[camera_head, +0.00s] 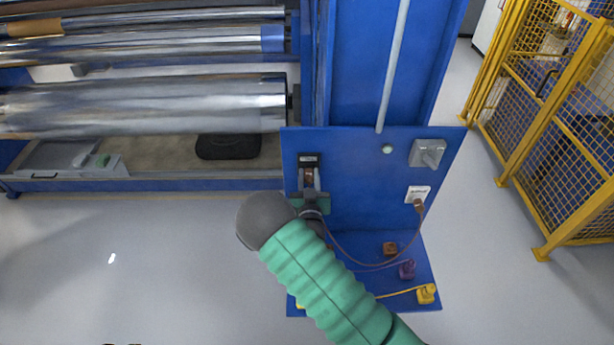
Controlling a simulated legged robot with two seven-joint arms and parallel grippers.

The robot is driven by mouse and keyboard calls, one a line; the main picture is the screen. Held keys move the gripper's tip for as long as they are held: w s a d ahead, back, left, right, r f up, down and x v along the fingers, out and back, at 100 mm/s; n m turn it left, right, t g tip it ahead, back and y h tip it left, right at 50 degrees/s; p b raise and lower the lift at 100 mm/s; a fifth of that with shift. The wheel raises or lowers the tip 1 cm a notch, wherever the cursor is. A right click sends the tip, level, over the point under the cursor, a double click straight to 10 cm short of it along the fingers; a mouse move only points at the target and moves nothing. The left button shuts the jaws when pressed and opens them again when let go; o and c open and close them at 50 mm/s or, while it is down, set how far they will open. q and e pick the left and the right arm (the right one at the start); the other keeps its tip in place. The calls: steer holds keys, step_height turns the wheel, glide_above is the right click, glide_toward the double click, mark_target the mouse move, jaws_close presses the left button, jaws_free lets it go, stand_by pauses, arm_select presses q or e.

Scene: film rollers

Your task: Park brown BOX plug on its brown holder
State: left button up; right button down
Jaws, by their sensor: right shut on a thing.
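My right gripper (309,182) is at the upper left of the blue panel (360,190), its fingers pointing up at a small black box (308,159). It is shut on a small brown plug (308,174), which is mostly hidden between the fingers, right below the box. I cannot tell whether the plug is seated in the box. A thin brown cable (362,264) hangs from near the gripper and rises to another brown plug (419,205) at a white socket plate (417,194). A brown holder (390,248) sits on the blue lower shelf. My left gripper is out of view.
A grey switch (427,153) is at the panel's upper right. Large metal rollers (150,105) lie at left; a yellow fence (550,120) stands at right.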

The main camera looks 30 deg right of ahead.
mark_target(310, 183)
steer(key=shift+s+d, duration=0.1)
steer(key=shift+s, duration=0.1)
stand_by(0.5)
steer(key=shift+s, duration=0.2)
steer(key=shift+v, duration=2.75)
